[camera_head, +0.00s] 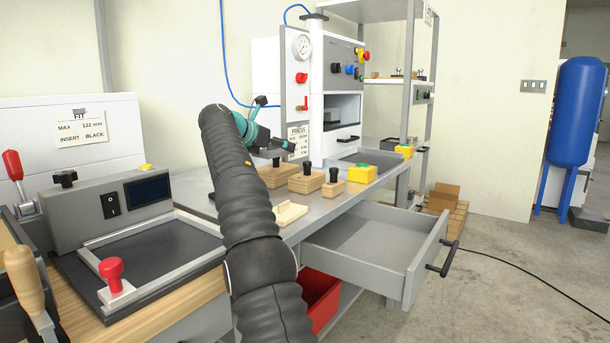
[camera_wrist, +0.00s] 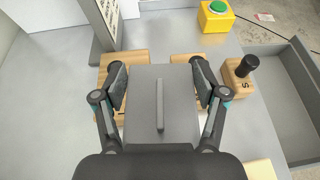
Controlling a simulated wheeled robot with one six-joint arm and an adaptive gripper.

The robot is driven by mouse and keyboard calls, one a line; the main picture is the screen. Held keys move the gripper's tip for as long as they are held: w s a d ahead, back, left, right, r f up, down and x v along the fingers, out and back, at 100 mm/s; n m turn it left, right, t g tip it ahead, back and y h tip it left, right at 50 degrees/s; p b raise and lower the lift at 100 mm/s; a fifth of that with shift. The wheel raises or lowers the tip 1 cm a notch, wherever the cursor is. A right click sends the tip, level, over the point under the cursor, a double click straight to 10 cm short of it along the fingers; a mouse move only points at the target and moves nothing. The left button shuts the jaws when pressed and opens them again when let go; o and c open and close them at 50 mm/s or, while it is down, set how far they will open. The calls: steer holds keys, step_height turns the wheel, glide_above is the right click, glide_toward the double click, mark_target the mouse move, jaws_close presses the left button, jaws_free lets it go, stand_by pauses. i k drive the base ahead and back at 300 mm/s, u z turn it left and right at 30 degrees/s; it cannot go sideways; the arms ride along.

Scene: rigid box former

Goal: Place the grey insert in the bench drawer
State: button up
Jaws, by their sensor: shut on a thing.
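In the wrist view my gripper (camera_wrist: 160,84) is shut on the grey insert (camera_wrist: 146,125), a flat-sided grey block with a thin raised rib on top. The fingers press its two sides. In the head view my gripper (camera_head: 284,146) is over the bench beside the press, and the insert cannot be made out there. The bench drawer (camera_head: 350,237) is pulled open to the right and looks empty. It also shows at the right of the wrist view (camera_wrist: 293,92). The gripper is over the bench top, left of the drawer.
Wooden blocks with black knobs (camera_head: 306,184) stand on the bench (camera_head: 335,208), some under the held insert. A yellow box with a green button (camera_head: 362,173) stands near them. A pale plate (camera_head: 288,212) lies near the front edge. The press (camera_head: 330,100) rises behind.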

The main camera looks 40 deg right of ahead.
mark_target(369, 239)
steer(key=z, duration=2.55)
steer(key=k, duration=0.95)
steer(key=u, duration=1.4)
steer(key=i, duration=0.5)
steer(key=z, duration=0.05)
